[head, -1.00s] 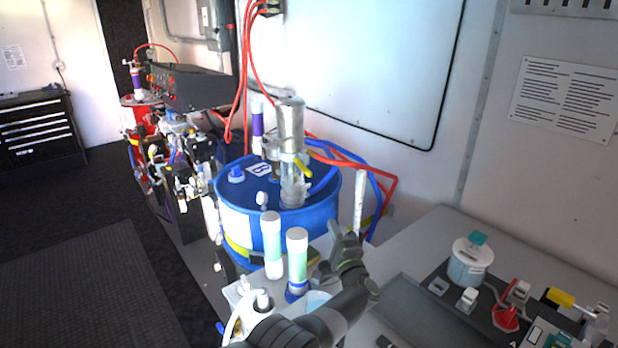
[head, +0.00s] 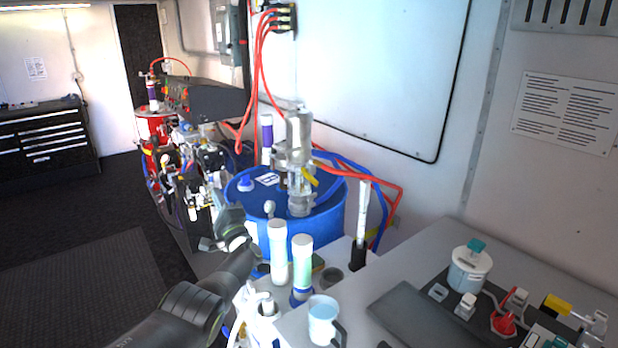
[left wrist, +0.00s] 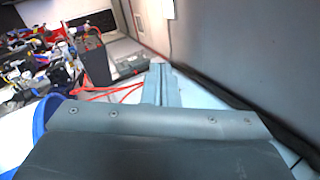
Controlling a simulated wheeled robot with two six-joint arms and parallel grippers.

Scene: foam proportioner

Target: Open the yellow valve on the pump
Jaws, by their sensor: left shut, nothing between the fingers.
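The silver pump (head: 299,150) stands upright on top of the blue drum (head: 330,215). Its small yellow valve handle (head: 313,181) sticks out on the right side of the pump and slants. My left gripper (head: 222,208) is at the drum's left front side, apart from the pump and the valve. It is shut and empty. In the left wrist view its closed fingers (left wrist: 161,84) point away, with a blue rim at the left edge. The valve cannot be made out there. My right gripper is not in view.
Two white-capped tubes (head: 278,252) stand in front of the drum, close to my left arm. A cup of bluish liquid (head: 322,320) is nearer. Red hoses (head: 378,185) and blue hoses run behind the drum. A grey bench (head: 440,250) with fittings lies right.

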